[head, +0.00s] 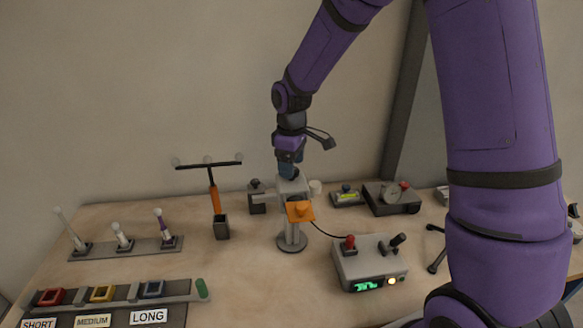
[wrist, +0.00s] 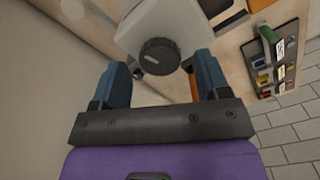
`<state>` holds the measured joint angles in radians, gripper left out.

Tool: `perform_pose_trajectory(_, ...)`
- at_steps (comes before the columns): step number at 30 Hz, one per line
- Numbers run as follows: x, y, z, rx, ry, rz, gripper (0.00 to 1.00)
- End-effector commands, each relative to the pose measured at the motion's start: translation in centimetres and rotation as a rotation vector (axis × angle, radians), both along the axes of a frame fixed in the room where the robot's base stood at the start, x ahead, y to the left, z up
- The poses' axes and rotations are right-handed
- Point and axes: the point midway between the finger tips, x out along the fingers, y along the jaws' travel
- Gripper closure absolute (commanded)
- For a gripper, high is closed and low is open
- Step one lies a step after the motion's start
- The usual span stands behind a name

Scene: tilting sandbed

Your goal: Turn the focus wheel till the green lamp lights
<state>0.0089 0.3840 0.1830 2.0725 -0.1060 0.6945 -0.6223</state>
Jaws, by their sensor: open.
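The focus wheel, a black ribbed knob (wrist: 160,56), sits on a pale grey housing (wrist: 185,22) in the wrist view. The grey instrument (head: 292,187) stands on a round-based post in the head view, with an orange block (head: 300,211) on its front. My gripper (head: 287,173) is at the top of this instrument. In the wrist view my gripper's blue fingers (wrist: 160,68) are open on either side of the wheel, with gaps on both sides. In the head view the wheel is hidden. I see no lamp that is clearly the green one.
A grey control box (head: 365,262) with red knob, black lever, green display and a pale yellow lit lamp (head: 392,281) stands right, cabled to the instrument. A black-topped T-stand (head: 214,200) is left. Levers (head: 122,238) and labelled coloured blocks (head: 101,293) are further left.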

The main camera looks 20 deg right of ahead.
Motion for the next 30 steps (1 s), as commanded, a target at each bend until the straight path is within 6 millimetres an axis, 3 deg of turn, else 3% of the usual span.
perform_pose_trajectory(6,0.0,0.0,-1.4,0.000,0.000,0.000,0.31)
perform_pose_trajectory(14,0.0,0.0,-1.5,0.000,-0.001,0.000,0.31)
perform_pose_trajectory(21,0.0,0.0,-1.5,0.000,-0.001,0.000,0.80)
perform_pose_trajectory(30,0.0,0.0,-1.4,0.000,-0.001,-0.026,0.80)
